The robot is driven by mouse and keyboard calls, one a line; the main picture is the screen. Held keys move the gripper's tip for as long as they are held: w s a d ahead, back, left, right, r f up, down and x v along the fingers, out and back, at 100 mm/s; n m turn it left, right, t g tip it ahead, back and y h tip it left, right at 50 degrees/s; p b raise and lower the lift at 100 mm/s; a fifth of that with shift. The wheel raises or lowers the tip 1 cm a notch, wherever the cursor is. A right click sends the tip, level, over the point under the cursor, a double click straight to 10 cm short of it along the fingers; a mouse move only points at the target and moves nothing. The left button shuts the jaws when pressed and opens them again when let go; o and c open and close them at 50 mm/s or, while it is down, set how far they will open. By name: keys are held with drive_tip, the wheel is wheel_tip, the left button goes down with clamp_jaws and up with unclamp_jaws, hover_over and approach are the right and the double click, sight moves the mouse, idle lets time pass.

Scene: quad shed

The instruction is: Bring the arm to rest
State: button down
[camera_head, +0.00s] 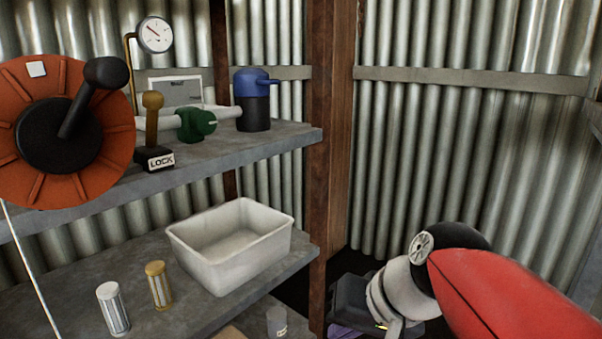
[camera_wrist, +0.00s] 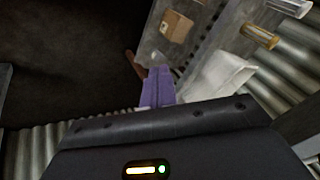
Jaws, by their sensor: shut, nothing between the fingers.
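My gripper (camera_wrist: 158,84) shows in the wrist view as purple fingers, closed together with nothing between them. In the head view the arm comes in from the lower right. The dark gripper body hangs low beside the wooden post, and a bit of the purple fingers (camera_head: 346,332) shows at the bottom edge. The fingers look apart from the shelves and hold nothing.
A shelf unit (camera_head: 250,148) stands at left, with a white bin (camera_head: 195,266), two canisters (camera_head: 113,308) and a small cup (camera_head: 277,322). Above are an orange reel (camera_head: 112,150), a LOCK lever (camera_head: 153,130) and a blue-topped bottle (camera_head: 252,105). A wooden post (camera_head: 327,150) stands close to my gripper.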

drive_tip(key=s+d+f+t+h+p, duration=0.1)
drive_tip(key=s+d+f+h, duration=0.5)
drive_tip(key=d, duration=0.4)
wheel_tip(320, 180, up, 12)
drive_tip(key=y+p, duration=0.1)
drive_tip(key=p, duration=1.1)
drive_tip(key=shift+a+n, duration=0.25)
drive_tip(key=shift+n, duration=0.15)
drive_tip(key=shift+w+f, duration=0.1)
drive_tip(key=shift+f, duration=0.05)
